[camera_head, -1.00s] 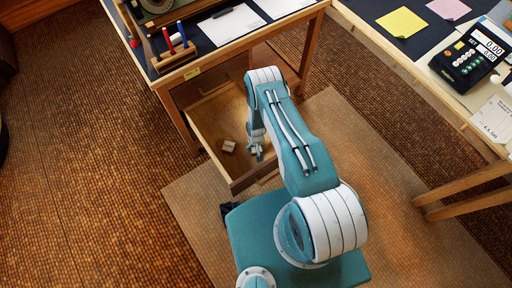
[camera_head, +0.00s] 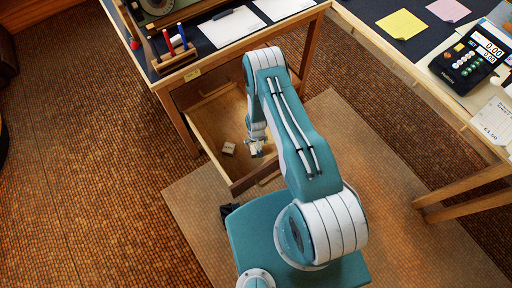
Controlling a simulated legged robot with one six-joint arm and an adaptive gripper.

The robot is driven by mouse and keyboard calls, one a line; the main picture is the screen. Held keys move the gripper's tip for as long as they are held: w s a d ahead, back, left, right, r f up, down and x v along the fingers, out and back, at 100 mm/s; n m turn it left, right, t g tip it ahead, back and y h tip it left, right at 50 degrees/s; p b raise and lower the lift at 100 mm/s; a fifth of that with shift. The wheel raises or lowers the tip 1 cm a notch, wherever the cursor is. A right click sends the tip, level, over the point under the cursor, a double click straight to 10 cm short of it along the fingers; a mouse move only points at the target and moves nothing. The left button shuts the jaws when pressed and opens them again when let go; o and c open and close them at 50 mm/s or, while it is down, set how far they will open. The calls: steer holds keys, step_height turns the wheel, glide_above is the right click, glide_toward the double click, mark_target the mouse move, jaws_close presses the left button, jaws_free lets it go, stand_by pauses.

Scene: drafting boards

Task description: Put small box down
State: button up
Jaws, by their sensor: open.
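A small pale box (camera_head: 229,148) lies inside the open drawer (camera_head: 203,131) of the left desk, toward the drawer's left side. My gripper (camera_head: 257,152) is over the drawer, to the right of the small box and apart from it in the picture. The gripper is open. It is small in view, and the upper arm hides part of the drawer's right side. A pale patch shows right at the fingers; I cannot tell whether it is a separate thing.
The left desk (camera_head: 215,55) holds a rack of colored markers (camera_head: 174,55) and white papers. The right table (camera_head: 360,22) holds sticky notes and a dark keypad device (camera_head: 468,62). A tan mat (camera_head: 400,225) covers the floor around my base.

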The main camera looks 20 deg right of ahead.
step_height(320, 180, up, 6)
step_height(320, 180, up, 37)
steer(key=t, duration=0.3)
glide_above(256, 149)
steer(key=w, duration=0.4)
steer(key=s+r+t, duration=0.1)
steer(key=s+r, duration=1)
steer(key=r, duration=0.5)
steer(key=s+r, duration=0.2)
steer(key=s, duration=0.5)
steer(key=s+r+n+t, duration=0.1)
steer(key=s+r, duration=0.2)
steer(key=s, duration=0.4)
steer(key=shift+r+t, duration=0.3)
steer(key=shift+r, duration=0.05)
steer(key=shift+w, duration=0.1)
